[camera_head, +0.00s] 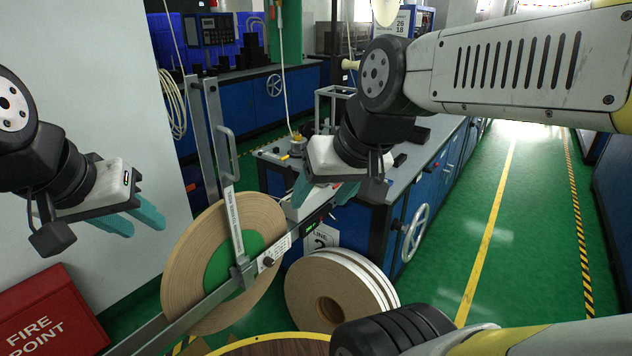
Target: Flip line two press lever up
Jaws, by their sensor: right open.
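A grey metal bar with small lettering (234,222), which looks like the press lever, stands near upright in front of the large tan tape roll (190,262). Its foot meets a clamp on a long slanting grey rail (215,297). A loop handle (235,152) is on the upright metalwork above. My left gripper (138,222) is open and empty, left of the roll and apart from it. My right gripper (322,193) is open, by the rail's upper end; its fingers are partly hidden by its body, and I cannot tell if they touch the rail.
A blue bench (340,215) with a "LINE 2" sign (326,237) and a white handwheel (415,232) stands behind. A red fire point box (48,318) is at lower left. Green floor (445,265) is clear to the right.

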